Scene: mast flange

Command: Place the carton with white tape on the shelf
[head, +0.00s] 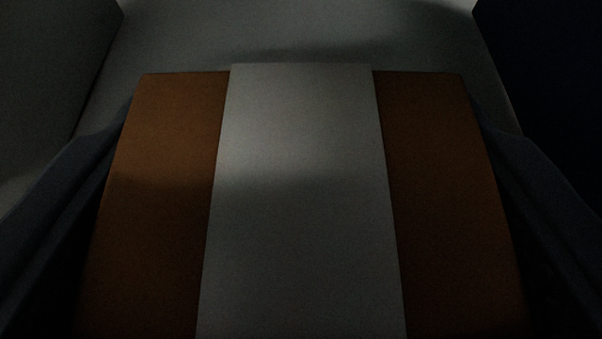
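The carton (165,180) is orange-brown and fills the middle of the head view, very close to the camera. A broad band of white tape (300,160) runs over it from front to back. My gripper (302,108) has one dark finger along the left side of the carton and one along the right side. Both fingertips appear to touch the carton near its far corners, so the gripper looks shut on it. The carton's underside and near end are hidden, so I cannot tell whether it rests on anything.
A dim grey surface (300,30) lies beyond the carton. A grey block or wall (50,70) stands at the left, and a dark blue one (550,70) at the right. The light is poor and a shadow crosses the carton.

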